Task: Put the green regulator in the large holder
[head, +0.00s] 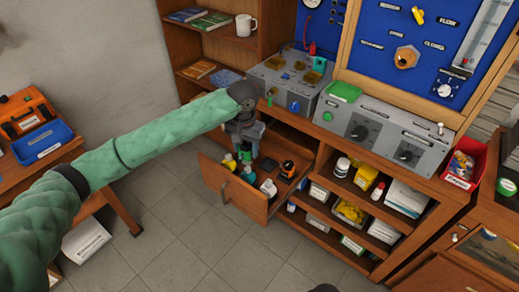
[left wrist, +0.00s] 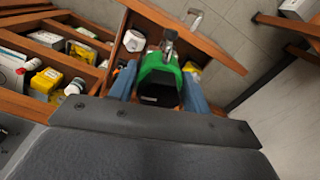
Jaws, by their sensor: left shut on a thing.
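My left gripper (head: 245,150) points down over the open drawer (head: 232,197). It is shut on the green regulator (head: 246,157), which is small and partly hidden in the head view. In the left wrist view the green regulator (left wrist: 161,72) sits between the blue fingers of the left gripper (left wrist: 157,88), with a dark round end facing the camera and a metal stem on its far side. I cannot tell which thing is the large holder. My right gripper is not in view.
The drawer holds yellow-capped bottles, a white bottle (head: 268,187) and an orange-black item (head: 287,170). A grey box (head: 290,80) and a grey dial panel (head: 385,130) stand on the bench above. Open shelves (head: 345,205) are to the right.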

